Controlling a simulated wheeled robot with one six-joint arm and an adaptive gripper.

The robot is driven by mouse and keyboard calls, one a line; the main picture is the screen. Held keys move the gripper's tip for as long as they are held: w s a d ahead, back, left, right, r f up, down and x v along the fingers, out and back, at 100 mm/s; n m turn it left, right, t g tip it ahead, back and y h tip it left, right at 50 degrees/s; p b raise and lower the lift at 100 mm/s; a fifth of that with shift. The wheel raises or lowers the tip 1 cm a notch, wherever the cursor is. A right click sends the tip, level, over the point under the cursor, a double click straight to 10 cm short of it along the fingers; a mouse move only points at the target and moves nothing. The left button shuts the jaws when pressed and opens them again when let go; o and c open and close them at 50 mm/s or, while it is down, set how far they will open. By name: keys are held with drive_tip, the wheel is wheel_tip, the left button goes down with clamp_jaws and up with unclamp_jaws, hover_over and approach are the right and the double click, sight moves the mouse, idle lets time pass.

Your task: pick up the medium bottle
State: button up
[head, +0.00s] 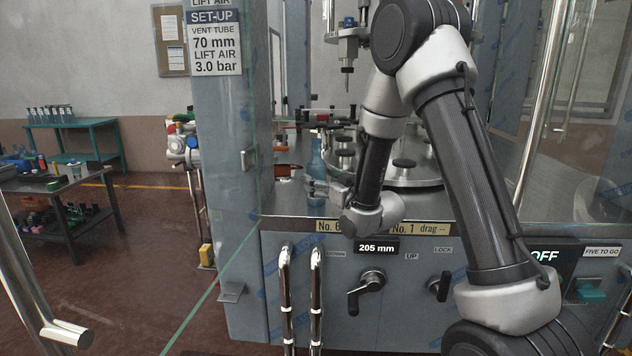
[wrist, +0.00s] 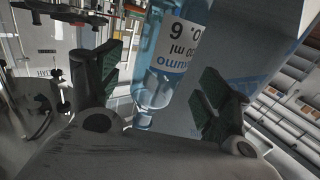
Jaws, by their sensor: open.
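A blue translucent bottle (head: 316,158) stands on the machine's deck in the head view, left of the round turntable. In the wrist view the same bottle (wrist: 178,42) fills the space between the fingers, its white label with "No. 6" showing upside down and its narrow end toward the palm. My gripper (head: 314,188) is at the bottle's lower front in the head view. In the wrist view its two dark-padded fingers (wrist: 163,75) are spread, one on each side of the bottle, with gaps showing. I cannot tell the bottle's size class from its label.
The turntable (head: 400,178) with dark round pads lies right of the bottle. A wooden-handled tool (head: 287,168) is close on its left. The grey machine post (head: 232,130) and an open glass door bound the left. Several small bottles (head: 50,114) stand on a far teal table.

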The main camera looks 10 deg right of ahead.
sight(317, 177)
drive_tip(key=x, duration=0.3)
drive_tip(key=shift+w, duration=0.25)
drive_tip(key=c, duration=1.1)
drive_tip(key=shift+c, duration=0.2)
